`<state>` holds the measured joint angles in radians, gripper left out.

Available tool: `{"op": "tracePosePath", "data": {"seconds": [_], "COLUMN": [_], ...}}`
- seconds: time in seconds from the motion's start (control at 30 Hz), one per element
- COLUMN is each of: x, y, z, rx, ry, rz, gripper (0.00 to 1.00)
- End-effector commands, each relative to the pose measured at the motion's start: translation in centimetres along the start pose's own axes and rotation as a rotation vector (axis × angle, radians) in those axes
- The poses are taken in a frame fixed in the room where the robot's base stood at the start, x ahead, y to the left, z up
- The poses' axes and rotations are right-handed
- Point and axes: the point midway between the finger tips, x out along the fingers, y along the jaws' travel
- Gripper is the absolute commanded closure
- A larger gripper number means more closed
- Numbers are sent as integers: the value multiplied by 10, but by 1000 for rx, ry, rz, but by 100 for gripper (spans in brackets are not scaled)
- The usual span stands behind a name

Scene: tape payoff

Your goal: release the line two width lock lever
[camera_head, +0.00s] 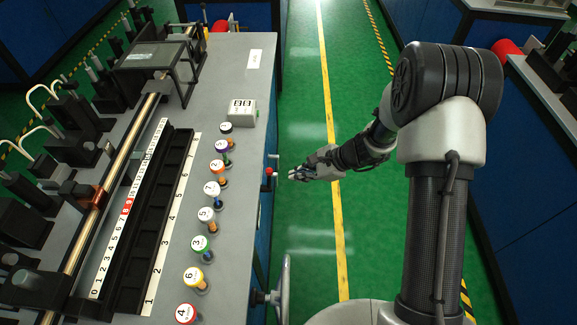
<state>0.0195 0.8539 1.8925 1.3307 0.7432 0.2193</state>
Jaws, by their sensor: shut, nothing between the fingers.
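A small lever with a red knob (269,173) sticks out from the right side of the grey-topped bench (240,150). I cannot tell from this view whether it is the line two width lock lever or how it is set. My gripper (293,176) is shut and empty, just to the right of the red knob over the green aisle. A small gap seems to separate them. A white label (255,59) lies on the bench top, too small to read.
A metal handwheel (283,290) stands out from the bench side nearer me. Several numbered round-topped pegs (205,213) line the bench beside a black slotted rail (150,225) and a grey display box (242,112). The green aisle (305,90) is clear; another bench (535,110) stands at right.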

Motion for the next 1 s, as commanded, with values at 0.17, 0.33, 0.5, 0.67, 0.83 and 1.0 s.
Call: {"op": "tracePosePath", "data": {"seconds": [0.17,0.33,0.5,0.67,0.83,1.0], "x": [-23,-32,-34,-34,-34,-35], "y": [24,36,39,38,38,38], "z": [-10,-16,-17,-17,-17,-16], "rx": [4,1,0,0,0,-6], "ry": [1,1,1,1,1,1], "rz": [-1,-1,-1,-1,-1,-1], "gripper": [100,100,100,100,100,100]}}
